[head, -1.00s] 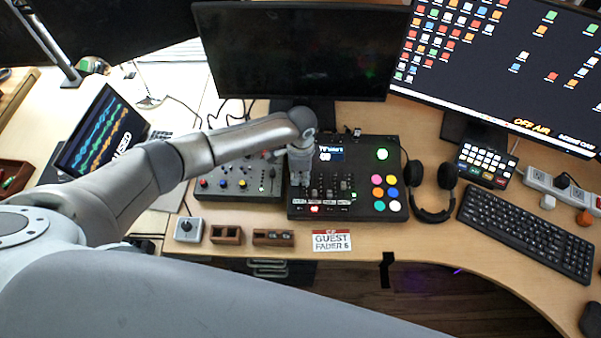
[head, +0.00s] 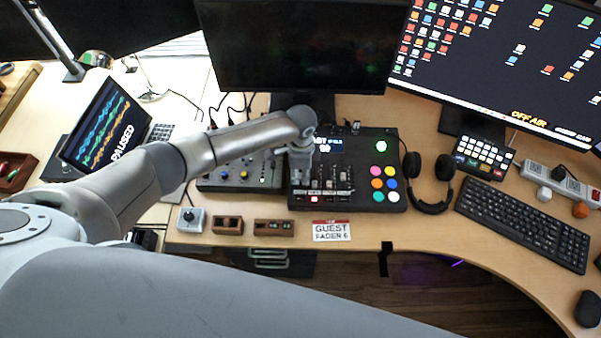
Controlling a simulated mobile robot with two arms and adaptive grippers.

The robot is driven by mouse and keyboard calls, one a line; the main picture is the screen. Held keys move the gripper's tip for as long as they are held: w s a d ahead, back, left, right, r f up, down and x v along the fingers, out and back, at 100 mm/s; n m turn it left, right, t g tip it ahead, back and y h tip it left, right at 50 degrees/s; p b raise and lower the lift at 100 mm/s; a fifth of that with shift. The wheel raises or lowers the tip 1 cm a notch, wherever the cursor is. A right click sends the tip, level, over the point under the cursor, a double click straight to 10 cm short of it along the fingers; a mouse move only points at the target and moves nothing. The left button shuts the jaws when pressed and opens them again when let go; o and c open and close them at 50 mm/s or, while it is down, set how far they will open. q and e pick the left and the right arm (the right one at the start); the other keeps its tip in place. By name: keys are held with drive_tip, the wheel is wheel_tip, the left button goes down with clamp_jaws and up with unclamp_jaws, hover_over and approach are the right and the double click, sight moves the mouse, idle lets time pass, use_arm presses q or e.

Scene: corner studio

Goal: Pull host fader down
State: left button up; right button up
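The dark mixer console (head: 372,146) lies on the desk below the middle monitor. It has a small screen, a row of faders (head: 330,184) with labels under them, a lit red button and several coloured round pads. My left gripper (head: 299,178) points down over the console's left edge, at the left end of the fader row. It hides the leftmost fader area, so I cannot tell whether it touches the host fader. Its fingers are too small to tell open from shut. The fader labels are too small to read. My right gripper is not in view.
A smaller grey mixer (head: 240,180) with coloured knobs sits close to the left. Headphones (head: 430,195) lie to the right. A card (head: 331,231) reading "GUEST FADER 6" and small wooden blocks (head: 274,228) lie in front. The monitor (head: 300,50) stands behind.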

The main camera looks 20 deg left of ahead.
sight(300, 177)
use_arm(q)
drive_tip(key=shift+o, duration=0.9)
drive_tip(key=shift+s, duration=0.1)
drive_tip(key=shift+s+r, duration=0.1)
drive_tip(key=shift+r, duration=0.05)
wheel_tip(300, 177, up, 12)
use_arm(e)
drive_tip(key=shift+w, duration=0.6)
use_arm(q)
drive_tip(key=shift+c, duration=0.5)
